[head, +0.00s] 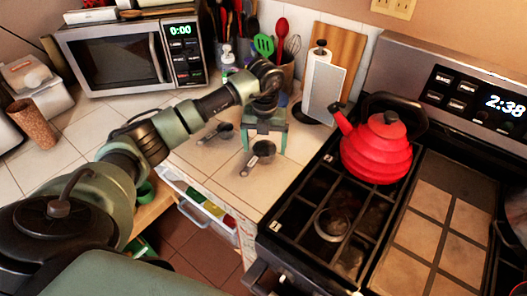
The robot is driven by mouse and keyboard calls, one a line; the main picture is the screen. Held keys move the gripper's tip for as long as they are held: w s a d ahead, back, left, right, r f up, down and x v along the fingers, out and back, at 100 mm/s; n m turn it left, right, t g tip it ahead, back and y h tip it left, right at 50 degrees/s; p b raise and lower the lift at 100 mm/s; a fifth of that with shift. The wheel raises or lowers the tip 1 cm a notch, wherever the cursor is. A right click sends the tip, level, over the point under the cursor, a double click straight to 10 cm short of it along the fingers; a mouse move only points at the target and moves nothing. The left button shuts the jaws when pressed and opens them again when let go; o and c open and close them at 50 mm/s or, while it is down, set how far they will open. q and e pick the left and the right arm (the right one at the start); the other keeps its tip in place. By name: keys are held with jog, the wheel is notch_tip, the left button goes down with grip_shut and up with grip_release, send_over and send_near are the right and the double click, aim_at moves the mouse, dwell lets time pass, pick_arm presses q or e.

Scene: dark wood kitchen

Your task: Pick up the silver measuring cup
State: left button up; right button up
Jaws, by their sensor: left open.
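A silver measuring cup (263,149) lies on the tiled counter near its front edge, its handle pointing toward the lower left. My left gripper (265,141) points down right at this cup, with its two green fingers spread to either side of the cup's bowl in the picture. It is open; whether the fingers touch the cup cannot be told. A second, dark measuring cup (224,129) lies on the counter to the left of the gripper. My right gripper is not in view.
A red kettle (376,148) stands on the black stove at the right. Behind the gripper are a paper towel holder (317,85), utensils and a cutting board (341,50). A microwave (130,55) stands at the back left. An open drawer (207,207) is below the counter.

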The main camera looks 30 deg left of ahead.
pick_arm(q)
jog(key=shift+f, duration=1.35)
jog(key=c, duration=1.4)
jog(key=shift+c, duration=0.2)
jog(key=shift+r, duration=0.15)
